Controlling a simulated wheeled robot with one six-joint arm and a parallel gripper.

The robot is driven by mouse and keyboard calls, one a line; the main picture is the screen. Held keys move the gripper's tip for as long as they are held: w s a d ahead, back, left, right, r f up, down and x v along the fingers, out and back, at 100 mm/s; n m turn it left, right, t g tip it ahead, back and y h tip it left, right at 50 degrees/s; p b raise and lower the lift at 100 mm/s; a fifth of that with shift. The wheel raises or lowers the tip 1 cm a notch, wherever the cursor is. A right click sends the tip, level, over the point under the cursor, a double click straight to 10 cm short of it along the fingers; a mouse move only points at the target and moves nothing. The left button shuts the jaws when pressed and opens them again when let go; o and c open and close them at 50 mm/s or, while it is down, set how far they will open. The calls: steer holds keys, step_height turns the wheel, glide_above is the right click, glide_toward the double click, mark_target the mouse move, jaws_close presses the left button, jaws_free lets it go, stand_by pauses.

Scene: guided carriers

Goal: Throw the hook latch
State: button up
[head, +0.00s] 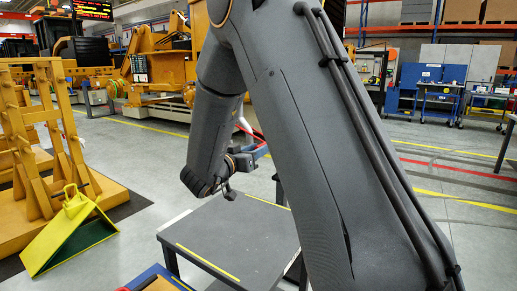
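No hook latch can be made out in the head view; my arm covers much of the middle, and things behind it are hidden. My gripper (231,192) shows only in part, small and dark, at the end of my wrist above the grey table. Its fingers are too small and too much covered to tell whether they are open or shut, or whether they touch anything. A small red and blue piece shows just behind my wrist, and what it belongs to cannot be told.
A grey table (232,238) with a yellow stripe stands below my wrist. A yellow and green wedge-shaped piece (70,232) lies at left, before a yellow frame (45,150). Yellow machinery (160,65) and blue workbenches (438,100) stand far back. Open floor shows at right.

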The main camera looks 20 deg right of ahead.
steer(key=shift+w+d, duration=0.1)
steer(key=shift+d, duration=0.1)
jaws_close()
